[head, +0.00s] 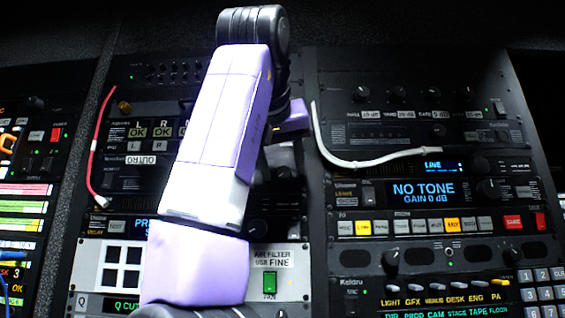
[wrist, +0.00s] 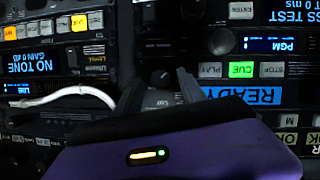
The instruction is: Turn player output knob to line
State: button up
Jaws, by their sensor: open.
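The player shows in the wrist view, upside down, with a blue READY display (wrist: 242,95), a lit green CUE button (wrist: 241,70) and white buttons beside it. A small dark round knob (wrist: 161,78) sits on the panel beside these buttons, and its pointer setting is too dark to read. My gripper (wrist: 161,90) is open, with one dark finger on each side of this knob in the picture. I cannot tell whether the fingers touch it. In the head view my purple arm covers the player and the fingers.
A white cable (head: 365,160) hangs across the right rack, and a red cable (head: 93,150) hangs at the left. The right rack carries a NO TONE display (head: 424,192) and lit buttons. Another dark knob (wrist: 222,40) is on the neighbouring unit in the wrist view.

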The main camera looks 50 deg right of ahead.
jog(key=shift+w+d+f, duration=0.1)
jog(key=shift+w+d, duration=0.05)
jog(key=shift+d, duration=0.05)
grip_shut()
